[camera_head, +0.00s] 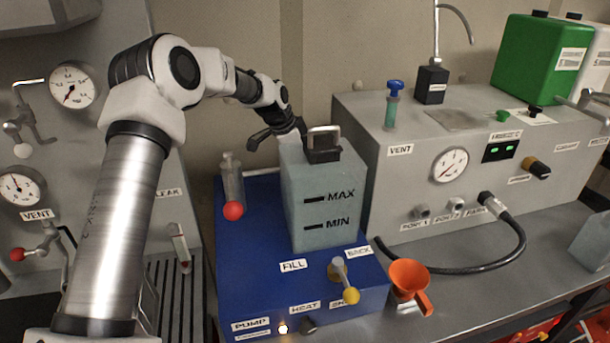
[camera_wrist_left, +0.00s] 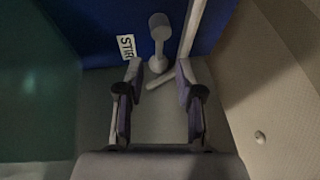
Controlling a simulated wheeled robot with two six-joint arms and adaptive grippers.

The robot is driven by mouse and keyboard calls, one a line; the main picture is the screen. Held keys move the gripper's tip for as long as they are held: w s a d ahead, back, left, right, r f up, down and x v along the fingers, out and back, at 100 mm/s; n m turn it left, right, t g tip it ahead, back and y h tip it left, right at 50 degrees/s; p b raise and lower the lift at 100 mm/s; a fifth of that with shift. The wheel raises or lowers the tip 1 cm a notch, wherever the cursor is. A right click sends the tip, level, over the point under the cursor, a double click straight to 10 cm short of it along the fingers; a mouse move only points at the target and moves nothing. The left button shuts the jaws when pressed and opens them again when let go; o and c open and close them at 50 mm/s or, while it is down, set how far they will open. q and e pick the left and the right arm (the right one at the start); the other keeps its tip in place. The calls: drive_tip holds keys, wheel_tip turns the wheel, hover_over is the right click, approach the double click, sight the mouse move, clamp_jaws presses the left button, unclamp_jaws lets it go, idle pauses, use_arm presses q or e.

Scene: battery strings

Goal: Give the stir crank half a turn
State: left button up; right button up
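The stir crank (camera_wrist_left: 159,30) shows in the left wrist view as a grey rounded knob and stem, with a grey bar at its lower end. It is beside the white STIR label (camera_wrist_left: 126,47) on the blue base. In the head view I cannot make out the crank or this label. My left gripper (camera_wrist_left: 159,70) is open, its two fingers on either side of the crank's lower end, with gaps visible. I cannot tell the depth between them. In the head view my left gripper (camera_head: 277,134) is behind the grey tank (camera_head: 315,215), partly hidden. My right gripper is not in view.
A pale rod (camera_wrist_left: 193,28) runs close to the crank in the wrist view. A grey console (camera_head: 400,185) stands behind right.

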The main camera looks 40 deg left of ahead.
use_arm(q)
drive_tip(key=x, duration=0.2)
drive_tip(key=p+x, duration=0.1)
drive_tip(key=x, duration=0.2)
drive_tip(key=shift+w+d+f, duration=0.2)
drive_tip(key=shift+d, duration=0.05)
drive_tip(key=shift+w+a+f, duration=0.1)
drive_tip(key=shift+w+f, duration=0.1)
drive_tip(key=shift+f, duration=0.25)
drive_tip(key=shift+s+r, duration=0.1)
drive_tip(key=shift+r, duration=0.05)
drive_tip(key=shift+c, duration=1)
clamp_jaws()
